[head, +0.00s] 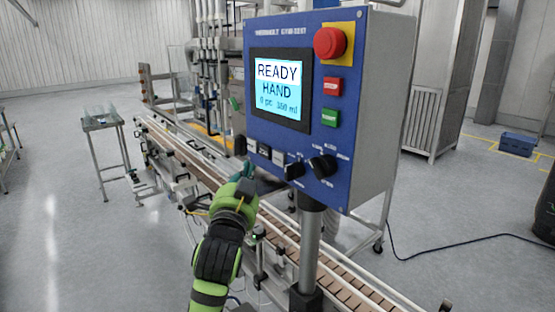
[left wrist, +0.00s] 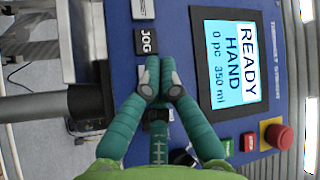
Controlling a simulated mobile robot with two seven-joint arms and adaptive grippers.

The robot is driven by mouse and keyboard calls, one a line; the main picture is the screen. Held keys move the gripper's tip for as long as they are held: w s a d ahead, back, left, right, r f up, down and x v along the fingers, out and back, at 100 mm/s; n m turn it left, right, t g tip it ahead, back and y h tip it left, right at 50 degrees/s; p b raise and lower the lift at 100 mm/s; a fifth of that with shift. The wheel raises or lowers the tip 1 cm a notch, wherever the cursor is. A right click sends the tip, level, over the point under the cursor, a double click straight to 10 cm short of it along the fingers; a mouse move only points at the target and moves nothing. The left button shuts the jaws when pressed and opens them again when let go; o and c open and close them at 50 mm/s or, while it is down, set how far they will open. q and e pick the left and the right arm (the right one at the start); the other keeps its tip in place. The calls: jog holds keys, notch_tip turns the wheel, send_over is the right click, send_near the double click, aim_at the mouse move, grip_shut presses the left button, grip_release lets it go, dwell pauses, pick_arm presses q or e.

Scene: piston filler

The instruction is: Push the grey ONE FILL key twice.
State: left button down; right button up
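The blue control panel (head: 300,190) carries a row of small keys under its screen. A light grey key (head: 278,157) and a dark key (head: 264,152) show there, too small to read in the head view. In the left wrist view a black JOG key (left wrist: 145,41) and a grey key (left wrist: 143,9) at the top edge show. I cannot read which key is ONE FILL; the fingers cover part of the row. My left gripper (head: 247,170) is below and in front of the keys; its teal fingers (left wrist: 159,66) are together and empty. Touch on a key cannot be told. My right gripper is not in view.
The screen (head: 280,87) reads READY, HAND, 0 pc, 350 ml. Black rotary knobs (head: 322,166) sit right of the keys. A red emergency button (head: 330,42), a red key (head: 333,86) and a green key (head: 330,117) are higher. A conveyor (head: 290,240) runs below the panel.

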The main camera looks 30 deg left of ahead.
aim_at(278, 159)
pick_arm(q)
jog(key=shift+s+a+n+t+h+b, duration=0.25)
jog(key=shift+s+n+t+h+b, duration=0.4)
jog(key=shift+n+t+b, duration=0.65)
jog(key=shift+s+a+n+t+h+b, duration=0.3)
jog(key=shift+s+n+t+h+b, duration=0.4)
jog(key=shift+n, duration=1)
jog(key=shift+s+a+n+t+h+b, duration=0.25)
jog(key=shift+s+n+t+h+b, duration=0.2)
jog(key=shift+n+t+h+b, duration=0.75)
jog(key=shift+n+y, duration=0.3)
jog(key=shift+y, duration=0.15)
jog(key=w+d+b, duration=0.1)
jog(key=w+d, duration=0.2)
jog(key=w, duration=0.5)
jog(key=shift+d, duration=0.25)
jog(key=shift+w, duration=0.15)
jog(key=shift+w+d, duration=0.15)
jog(key=shift+w, duration=0.2)
